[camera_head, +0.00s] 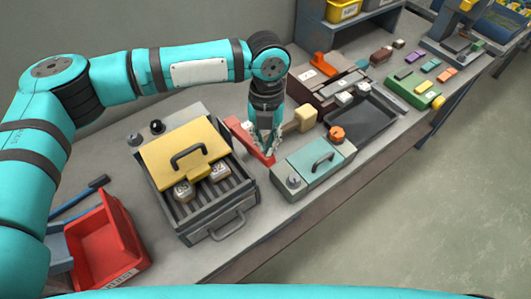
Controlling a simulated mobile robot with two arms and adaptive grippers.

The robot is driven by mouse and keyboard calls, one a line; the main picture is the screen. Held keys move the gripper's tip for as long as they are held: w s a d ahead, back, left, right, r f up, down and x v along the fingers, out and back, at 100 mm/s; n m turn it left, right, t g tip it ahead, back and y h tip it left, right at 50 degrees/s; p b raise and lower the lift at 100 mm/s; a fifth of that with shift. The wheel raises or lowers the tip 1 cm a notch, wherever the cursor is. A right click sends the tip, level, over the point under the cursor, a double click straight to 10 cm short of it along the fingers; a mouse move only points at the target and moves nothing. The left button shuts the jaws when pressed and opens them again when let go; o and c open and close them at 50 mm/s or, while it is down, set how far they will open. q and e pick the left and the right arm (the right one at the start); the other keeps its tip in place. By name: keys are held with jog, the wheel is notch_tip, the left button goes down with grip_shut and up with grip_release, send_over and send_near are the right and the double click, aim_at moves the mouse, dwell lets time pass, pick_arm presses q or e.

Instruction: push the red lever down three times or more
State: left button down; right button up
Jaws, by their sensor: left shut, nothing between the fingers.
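The red lever (240,134) is a flat red bar on the bench, slanting from upper left to lower right between the yellow-lidded box and the teal-lidded box. My left gripper (268,152) points down over the lever, beside its lower right part, with its fingers shut and empty. The gripper hides part of the lever, and I cannot tell whether they touch. My right gripper does not show.
The yellow-lidded box (180,142) with a front handle stands left of the lever. The teal-lidded box (313,160) stands close on the right. A red bin (102,240) is at lower left. A dark tray (364,124) lies farther right.

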aim_at(248, 141)
pick_arm(q)
jog(key=shift+f, duration=0.15)
jog(key=shift+f+b, duration=0.65)
jog(key=shift+f, duration=1.45)
jog(key=shift+w+r, duration=0.2)
jog(key=shift+w, duration=0.05)
jog(key=shift+w+d+r+p, duration=0.15)
jog(key=shift+w+p, duration=0.1)
jog(key=shift+w, duration=0.4)
jog(key=shift+w+a+r+p, duration=0.15)
jog(key=shift+w+p, duration=0.1)
jog(key=shift+w, duration=0.35)
jog(key=shift+d, duration=0.1)
